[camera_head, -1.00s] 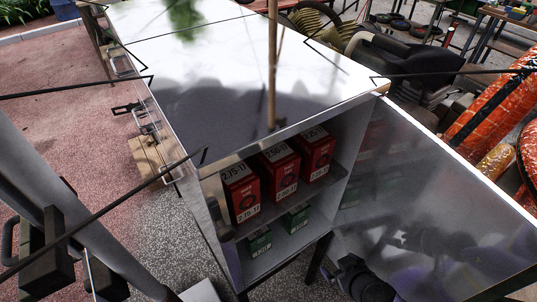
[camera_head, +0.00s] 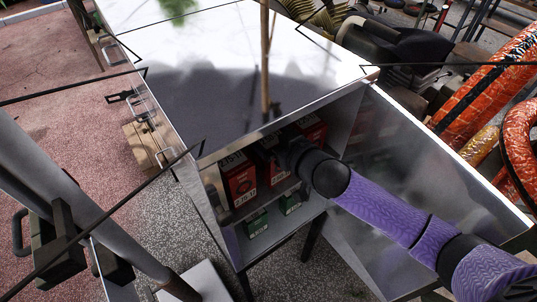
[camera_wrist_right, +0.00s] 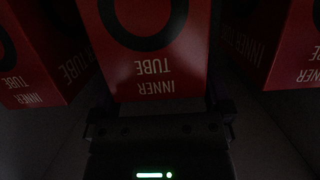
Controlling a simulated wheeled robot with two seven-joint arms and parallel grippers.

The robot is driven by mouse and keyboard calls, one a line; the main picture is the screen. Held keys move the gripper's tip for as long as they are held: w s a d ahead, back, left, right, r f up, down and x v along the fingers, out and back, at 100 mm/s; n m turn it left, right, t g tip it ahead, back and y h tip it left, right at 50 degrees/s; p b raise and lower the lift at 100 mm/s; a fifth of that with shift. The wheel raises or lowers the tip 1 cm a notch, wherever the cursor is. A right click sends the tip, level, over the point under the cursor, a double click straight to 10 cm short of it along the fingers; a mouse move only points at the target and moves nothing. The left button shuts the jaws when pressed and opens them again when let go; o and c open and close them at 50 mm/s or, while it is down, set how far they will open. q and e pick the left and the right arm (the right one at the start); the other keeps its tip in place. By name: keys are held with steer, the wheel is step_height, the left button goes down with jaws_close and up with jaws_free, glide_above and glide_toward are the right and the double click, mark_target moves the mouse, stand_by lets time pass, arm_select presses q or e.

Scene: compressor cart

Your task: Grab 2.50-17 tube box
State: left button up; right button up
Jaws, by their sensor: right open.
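Three red inner tube boxes stand in a row on the upper shelf of the open metal cabinet. The middle red box, the 2.50-17 tube box (camera_head: 267,151), is partly hidden behind my right gripper (camera_head: 291,152). In the right wrist view the 2.50-17 tube box (camera_wrist_right: 150,55) is straight ahead, its "INNER TUBE" print upside down. My right gripper (camera_wrist_right: 160,108) is open, with its fingers near the two sides of this box; I cannot tell whether they touch it. My left gripper is not in view.
The left red box, 2.75-17 (camera_head: 239,180), and the right red box (camera_head: 313,128) flank the middle one closely. Green boxes (camera_head: 257,222) sit on the shelf below. The shiny cabinet top (camera_head: 215,75) overhangs the shelf. A metal panel (camera_head: 400,135) stands right of the opening.

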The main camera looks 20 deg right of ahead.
steer(key=shift+w+a+f, duration=0.1)
steer(key=shift+w, duration=0.2)
jaws_close()
stand_by(0.4)
